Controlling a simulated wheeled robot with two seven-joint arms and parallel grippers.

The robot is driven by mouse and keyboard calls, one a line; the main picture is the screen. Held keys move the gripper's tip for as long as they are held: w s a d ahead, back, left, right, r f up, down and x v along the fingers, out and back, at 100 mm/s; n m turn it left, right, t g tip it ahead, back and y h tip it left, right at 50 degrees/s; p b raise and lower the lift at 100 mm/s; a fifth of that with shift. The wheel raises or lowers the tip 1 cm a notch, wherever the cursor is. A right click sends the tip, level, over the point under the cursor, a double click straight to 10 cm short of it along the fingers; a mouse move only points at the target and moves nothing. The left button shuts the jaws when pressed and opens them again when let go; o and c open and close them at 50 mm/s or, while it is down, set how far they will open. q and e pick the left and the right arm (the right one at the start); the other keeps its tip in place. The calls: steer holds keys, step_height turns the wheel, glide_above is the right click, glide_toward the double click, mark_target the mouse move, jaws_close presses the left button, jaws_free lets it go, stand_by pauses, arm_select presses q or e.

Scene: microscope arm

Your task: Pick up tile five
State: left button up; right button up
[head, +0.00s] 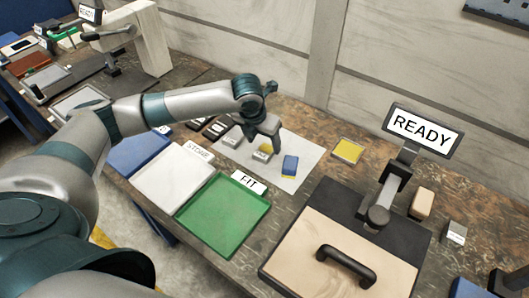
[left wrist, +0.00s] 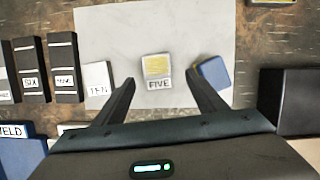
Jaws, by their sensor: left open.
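Tile five (left wrist: 157,66) has a yellow top and a white front marked FIVE, and lies on a pale sheet (left wrist: 130,20). In the head view tile five (head: 262,154) shows partly below my left gripper (head: 264,142). In the left wrist view my left gripper (left wrist: 162,88) is open, with its fingers pointing toward the tile, one on each side. The gripper is empty, and I cannot tell its exact height above the tile. My right gripper is not in view.
A white tile (left wrist: 98,77) lies left of tile five, and a blue block (head: 289,165) lies close on its right. Black labelled tiles (left wrist: 64,67) stand farther left. A green FIT tray (head: 222,215) and a white STORE tray (head: 172,180) are in front. A READY screen (head: 422,130) stands right.

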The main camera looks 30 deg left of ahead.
mark_target(265, 150)
arm_select(q)
steer(key=x, duration=0.2)
steer(key=p+x, duration=0.1)
steer(key=shift+a+f+p, duration=0.25)
steer(key=shift+f+p, duration=0.05)
steer(key=shift+f, duration=0.1)
steer(key=shift+w+f, duration=0.15)
steer(key=shift+f, duration=0.4)
steer(key=shift+r, duration=0.1)
jaws_close()
steer(key=shift+w+r, duration=0.1)
steer(key=shift+r, duration=0.05)
